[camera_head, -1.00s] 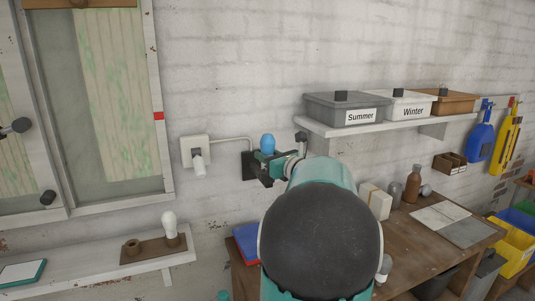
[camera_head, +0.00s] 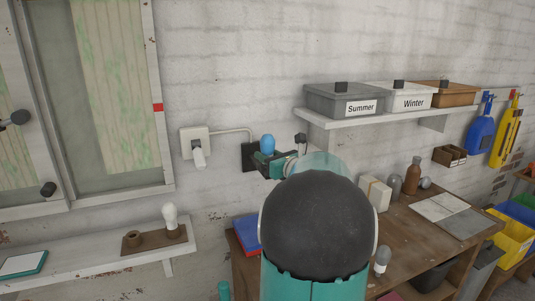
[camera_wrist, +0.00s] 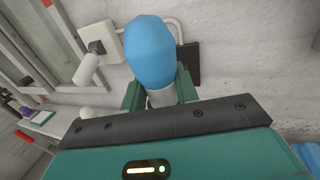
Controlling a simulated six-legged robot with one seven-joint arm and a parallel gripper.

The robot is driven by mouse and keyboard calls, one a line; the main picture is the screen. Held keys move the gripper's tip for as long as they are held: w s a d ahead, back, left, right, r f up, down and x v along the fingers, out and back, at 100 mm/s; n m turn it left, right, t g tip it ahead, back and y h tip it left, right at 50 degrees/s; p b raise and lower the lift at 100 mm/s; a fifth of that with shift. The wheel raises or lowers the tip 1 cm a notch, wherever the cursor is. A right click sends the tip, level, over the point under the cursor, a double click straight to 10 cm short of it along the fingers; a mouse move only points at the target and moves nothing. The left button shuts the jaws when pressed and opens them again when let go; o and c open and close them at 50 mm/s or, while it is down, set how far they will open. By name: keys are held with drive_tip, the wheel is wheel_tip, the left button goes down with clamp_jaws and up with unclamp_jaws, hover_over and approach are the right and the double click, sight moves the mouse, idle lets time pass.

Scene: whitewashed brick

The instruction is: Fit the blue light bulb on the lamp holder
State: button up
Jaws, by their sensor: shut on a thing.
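The blue light bulb (camera_head: 267,145) stands upright in my gripper (camera_head: 270,163), its rounded end up. In the wrist view the blue bulb (camera_wrist: 152,52) fills the space between the jaws (camera_wrist: 158,96), which are shut on its pale base. A black plate (camera_head: 248,157) is on the wall right behind my gripper; it also shows in the wrist view (camera_wrist: 190,62). A lamp holder on that plate is not visible, and my gripper hides part of it. A white wall box (camera_head: 195,137) is to the left, with a white bulb-like piece (camera_head: 199,158) hanging from it.
A cable joins the wall box and black plate. On the left ledge, a brown block (camera_head: 153,241) holds a white bulb (camera_head: 170,215). A shelf (camera_head: 380,117) with several lidded boxes is at upper right. A wooden workbench (camera_head: 400,240) with bottles stands below it.

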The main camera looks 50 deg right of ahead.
drive_tip(key=shift+f, duration=0.15)
drive_tip(key=o, duration=1)
drive_tip(key=v, duration=1.3)
drive_tip(key=shift+s+a, duration=0.15)
drive_tip(key=shift+s, duration=0.25)
